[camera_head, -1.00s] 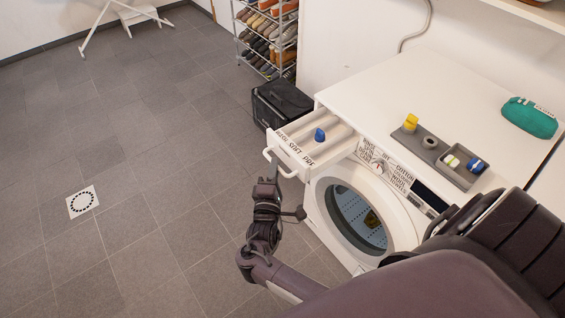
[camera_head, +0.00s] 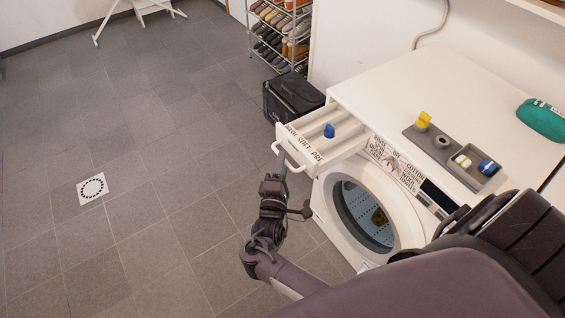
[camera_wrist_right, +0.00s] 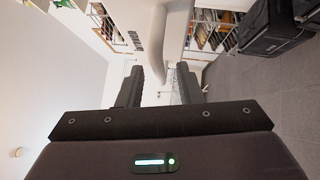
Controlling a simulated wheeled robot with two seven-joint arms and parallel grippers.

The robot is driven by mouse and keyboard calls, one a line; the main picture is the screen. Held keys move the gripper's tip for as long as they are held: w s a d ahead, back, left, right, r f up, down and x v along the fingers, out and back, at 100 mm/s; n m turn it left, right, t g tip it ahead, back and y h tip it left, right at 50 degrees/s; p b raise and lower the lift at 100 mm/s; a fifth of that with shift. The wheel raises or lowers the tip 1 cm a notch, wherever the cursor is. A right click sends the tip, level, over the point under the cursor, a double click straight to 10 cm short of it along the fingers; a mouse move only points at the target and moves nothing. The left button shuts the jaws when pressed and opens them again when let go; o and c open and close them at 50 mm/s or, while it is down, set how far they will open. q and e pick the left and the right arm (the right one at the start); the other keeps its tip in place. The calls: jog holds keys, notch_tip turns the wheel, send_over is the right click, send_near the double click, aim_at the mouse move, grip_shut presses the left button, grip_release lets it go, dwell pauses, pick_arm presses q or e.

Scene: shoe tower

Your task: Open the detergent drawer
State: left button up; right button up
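The white washing machine (camera_head: 330,205) stands at the right. Its detergent drawer (camera_head: 303,140) is pulled out at the upper left of the front, with compartments and a blue piece (camera_head: 329,131) showing inside. The drawer's white loop handle (camera_head: 293,164) is on its front. My right gripper (camera_head: 281,158) is at the left part of this handle, pointing up. In the right wrist view, its two fingers (camera_wrist_right: 160,88) are apart, with the curved white handle (camera_wrist_right: 158,40) at the gap between them. I cannot tell whether they touch it. My left gripper is out of view.
A grey tray (camera_head: 446,153) with small items and a teal pouch (camera_head: 541,118) lie on the machine top. A black case (camera_head: 292,97) stands on the floor behind the drawer, near a shoe rack (camera_head: 279,32).

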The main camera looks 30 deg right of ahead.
jog(key=v, duration=0.7)
jog(key=shift+b, duration=0.3)
jog(key=s+f+m+g+y, duration=0.1)
jog(key=s+f+g+y, duration=0.15)
jog(key=f, duration=0.75)
jog(key=s+f+m+g+y, duration=0.1)
jog(key=s+f+y, duration=0.3)
jog(key=f, duration=0.5)
jog(key=s+f+m+g+y, duration=0.1)
jog(key=s+f+g+y, duration=0.2)
jog(key=f, duration=0.7)
jog(key=s+f+m+g+y, duration=0.1)
jog(key=s+f+m+g, duration=0.2)
jog(key=s, duration=1)
jog(key=s+f+m+g+y, duration=0.2)
jog(key=s+f+m+g, duration=0.1)
jog(key=s+f, duration=0.7)
jog(key=s+d+g, duration=0.1)
jog(key=s, duration=0.2)
